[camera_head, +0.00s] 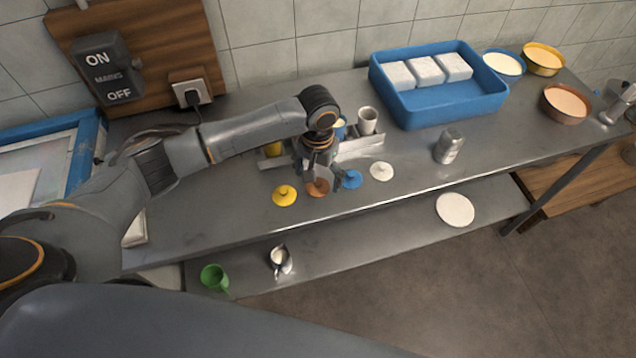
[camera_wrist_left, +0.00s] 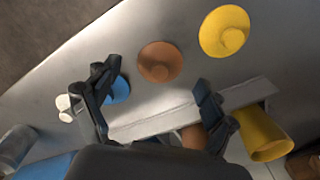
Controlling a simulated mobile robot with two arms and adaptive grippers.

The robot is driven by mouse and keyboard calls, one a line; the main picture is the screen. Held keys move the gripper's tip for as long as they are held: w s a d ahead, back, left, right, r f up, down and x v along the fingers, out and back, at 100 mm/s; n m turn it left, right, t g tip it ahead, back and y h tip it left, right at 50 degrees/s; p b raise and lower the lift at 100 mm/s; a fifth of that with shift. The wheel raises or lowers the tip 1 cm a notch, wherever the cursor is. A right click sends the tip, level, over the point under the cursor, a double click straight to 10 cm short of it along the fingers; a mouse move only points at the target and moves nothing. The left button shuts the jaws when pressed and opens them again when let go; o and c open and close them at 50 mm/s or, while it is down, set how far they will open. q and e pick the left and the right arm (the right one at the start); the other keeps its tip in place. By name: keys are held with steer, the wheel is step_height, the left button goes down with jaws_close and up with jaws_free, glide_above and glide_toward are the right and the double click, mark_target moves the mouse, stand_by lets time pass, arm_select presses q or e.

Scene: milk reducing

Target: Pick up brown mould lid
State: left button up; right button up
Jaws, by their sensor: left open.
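The brown mould lid (camera_head: 318,188) is a small round disc with a knob, lying on the metal counter between a yellow lid (camera_head: 285,195) and a blue lid (camera_head: 350,180). A white lid (camera_head: 381,171) lies to their right. My left gripper (camera_head: 319,178) is over the brown lid, pointing down, open and empty. In the left wrist view the brown lid (camera_wrist_left: 160,62) shows whole, just beyond the gap between the two spread fingers (camera_wrist_left: 157,80). The fingers look apart from it. My right gripper is not in view.
Behind the lids is a metal rack (camera_head: 362,147) with cups, partly hidden by my arm. A metal can (camera_head: 448,146) stands to the right. A blue tray (camera_head: 440,108) holds white blocks. A lower shelf (camera_head: 360,235) carries a green cup (camera_head: 214,278) and a metal jug (camera_head: 280,261).

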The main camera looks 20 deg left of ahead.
arm_select(q)
steer(key=shift+f, duration=1.2)
steer(key=c, duration=0.8)
steer(key=shift+c, duration=0.2)
steer(key=shift+r, duration=0.1)
